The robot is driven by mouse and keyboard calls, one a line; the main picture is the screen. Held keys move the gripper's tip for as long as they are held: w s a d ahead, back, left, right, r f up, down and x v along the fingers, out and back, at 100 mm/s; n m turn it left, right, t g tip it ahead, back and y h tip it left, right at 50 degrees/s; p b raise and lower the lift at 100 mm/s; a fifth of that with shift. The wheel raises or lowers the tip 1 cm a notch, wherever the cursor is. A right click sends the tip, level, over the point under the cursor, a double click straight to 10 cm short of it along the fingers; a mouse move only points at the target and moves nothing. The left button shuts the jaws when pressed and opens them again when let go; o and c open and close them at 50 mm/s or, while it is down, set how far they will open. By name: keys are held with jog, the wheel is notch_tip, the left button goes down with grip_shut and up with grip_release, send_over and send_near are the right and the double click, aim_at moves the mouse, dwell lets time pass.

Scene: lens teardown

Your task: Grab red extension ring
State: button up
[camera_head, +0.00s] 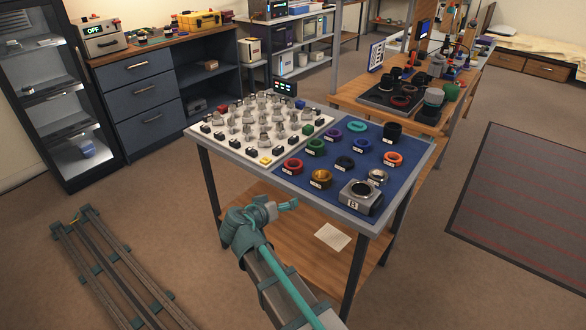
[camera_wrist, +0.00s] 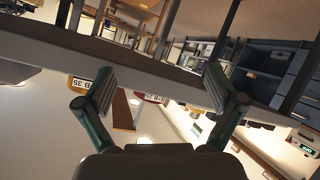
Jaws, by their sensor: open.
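The red extension ring (camera_head: 292,166) lies on the blue mat (camera_head: 323,161) near the table's front edge, with a small white label before it. In the wrist view, a red ring (camera_wrist: 153,98) with a label shows partly between the fingers, some way off. My gripper (camera_head: 290,205) is at the table's near side, in front of and apart from the red ring. In the wrist view my gripper (camera_wrist: 160,92) has its two fingers wide apart with nothing held. A gold ring (camera_head: 321,178) lies right of the red one.
Other rings, including green (camera_head: 316,146) and orange (camera_head: 393,159), stand on the mat. A grey block (camera_head: 360,197) with a ring-shaped top is at the front right corner. A white board (camera_head: 222,132) with many small parts fills the left side.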

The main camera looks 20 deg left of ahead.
aim_at(291, 166)
notch_tip(291, 166, up, 8)
jog(key=w+a+m+t, duration=0.2)
jog(key=w+m+t, duration=0.1)
jog(key=m, duration=0.2)
jog(key=x, duration=0.5)
jog(key=p+x, duration=0.1)
jog(key=x, duration=0.4)
jog(key=shift+w+d+f, duration=0.2)
jog(key=shift+w+d, duration=0.05)
jog(key=c, duration=1.3)
